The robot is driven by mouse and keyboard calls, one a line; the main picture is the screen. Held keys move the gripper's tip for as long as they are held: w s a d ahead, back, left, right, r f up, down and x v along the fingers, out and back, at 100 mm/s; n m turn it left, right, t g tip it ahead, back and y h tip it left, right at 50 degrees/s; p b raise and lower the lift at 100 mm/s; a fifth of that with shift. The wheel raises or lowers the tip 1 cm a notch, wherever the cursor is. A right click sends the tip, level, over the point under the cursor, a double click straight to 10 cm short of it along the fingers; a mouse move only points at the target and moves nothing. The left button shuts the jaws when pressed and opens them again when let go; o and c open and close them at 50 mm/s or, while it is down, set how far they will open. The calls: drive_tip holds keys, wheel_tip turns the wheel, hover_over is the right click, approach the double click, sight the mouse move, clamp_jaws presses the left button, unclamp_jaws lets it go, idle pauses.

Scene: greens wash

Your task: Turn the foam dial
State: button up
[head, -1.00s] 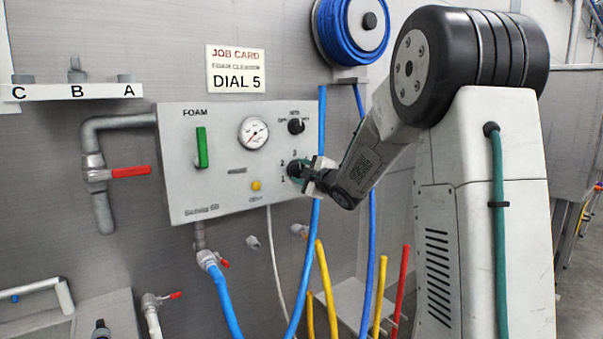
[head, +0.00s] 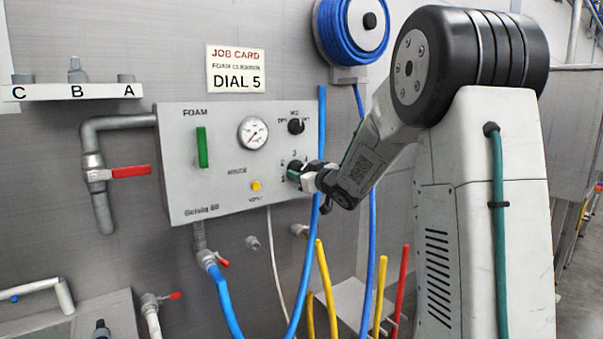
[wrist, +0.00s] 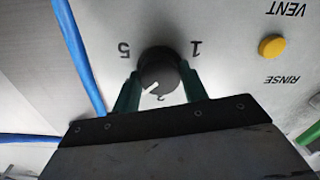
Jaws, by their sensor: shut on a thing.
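The foam dial (head: 294,166) is a round black knob at the lower right of the grey foam panel. My gripper (head: 301,174) is at it, partly covering it and its numerals in the head view. In the wrist view, upside down, the green fingers of my gripper (wrist: 157,88) are shut on either side of the dial (wrist: 159,70). The dial's white mark points to the lower left, between the partly hidden numeral at the bottom and the 5 at left. The 1 is at right. The job card (head: 235,69) reads DIAL 5.
The panel (head: 225,198) also bears a green lever (head: 202,147), a gauge (head: 252,133), a yellow button (head: 256,186) and another black knob (head: 296,126). A blue hose (head: 320,230) hangs close to my gripper. Yellow and red rods stand below.

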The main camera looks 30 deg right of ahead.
drive_tip(key=m, duration=1)
drive_tip(key=shift+m, duration=2.1)
drive_tip(key=o, duration=1)
